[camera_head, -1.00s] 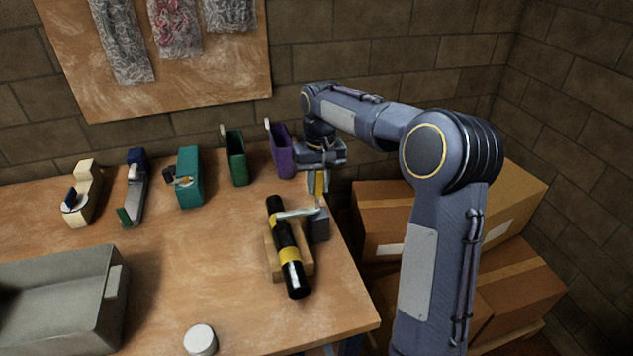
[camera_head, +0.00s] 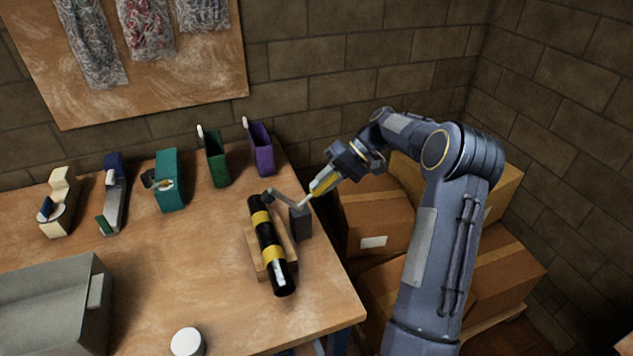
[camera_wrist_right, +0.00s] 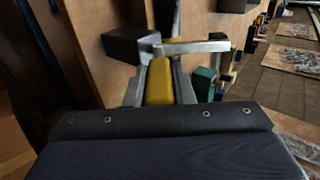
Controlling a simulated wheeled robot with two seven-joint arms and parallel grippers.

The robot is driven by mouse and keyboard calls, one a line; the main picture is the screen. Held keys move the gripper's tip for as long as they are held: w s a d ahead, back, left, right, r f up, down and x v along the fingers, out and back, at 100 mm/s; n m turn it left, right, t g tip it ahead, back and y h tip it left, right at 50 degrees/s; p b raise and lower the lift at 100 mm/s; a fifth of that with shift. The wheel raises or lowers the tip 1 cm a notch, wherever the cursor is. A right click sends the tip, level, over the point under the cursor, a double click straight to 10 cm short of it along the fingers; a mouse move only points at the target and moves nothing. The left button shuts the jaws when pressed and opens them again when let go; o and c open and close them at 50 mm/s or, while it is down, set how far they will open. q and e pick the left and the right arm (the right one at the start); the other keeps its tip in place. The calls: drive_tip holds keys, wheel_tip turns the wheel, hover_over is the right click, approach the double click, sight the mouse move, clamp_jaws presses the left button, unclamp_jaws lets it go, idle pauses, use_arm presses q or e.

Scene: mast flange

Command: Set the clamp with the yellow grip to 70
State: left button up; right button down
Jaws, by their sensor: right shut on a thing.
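The yellow grip (camera_head: 322,184) of the clamp lies between the fingers of my right gripper (camera_head: 318,188), which is shut on it. The grip slopes down to the left, just beyond the table's right edge. In the wrist view the grip (camera_wrist_right: 160,83) sits between both fingers. The clamp's dark block (camera_head: 300,223) stands at the table edge, with a grey metal arm (camera_head: 283,201) reaching left over the black mast (camera_head: 268,243). The mast has yellow bands and lies in a wooden cradle (camera_head: 289,247). No scale or number is readable. My left gripper is not in view.
A grey bin (camera_head: 60,305) and a white round lid (camera_head: 187,342) are at the front. Tape dispensers, a teal tool (camera_head: 168,180) and green (camera_head: 215,160) and purple (camera_head: 262,150) holders line the back. Cardboard boxes (camera_head: 375,220) stand right of the table, near my right arm.

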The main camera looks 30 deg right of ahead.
drive_tip(key=shift+s+d+f+t+y+b, duration=0.1)
drive_tip(key=shift+d+f+t+y+b, duration=0.25)
drive_tip(key=shift+f+y, duration=0.5)
drive_tip(key=shift+s+d+f+t+y+b, duration=0.15)
drive_tip(key=shift+d+f+y+b, duration=0.35)
drive_tip(key=shift+y, duration=0.55)
drive_tip(key=shift+a, duration=0.1)
drive_tip(key=c, duration=1.2)
unclamp_jaws()
drive_tip(key=shift+w, duration=0.1)
drive_tip(key=shift+c, duration=0.2)
drive_tip(key=v, duration=0.7)
drive_tip(key=shift+d+b, duration=0.4)
drive_tip(key=shift+d, duration=0.1)
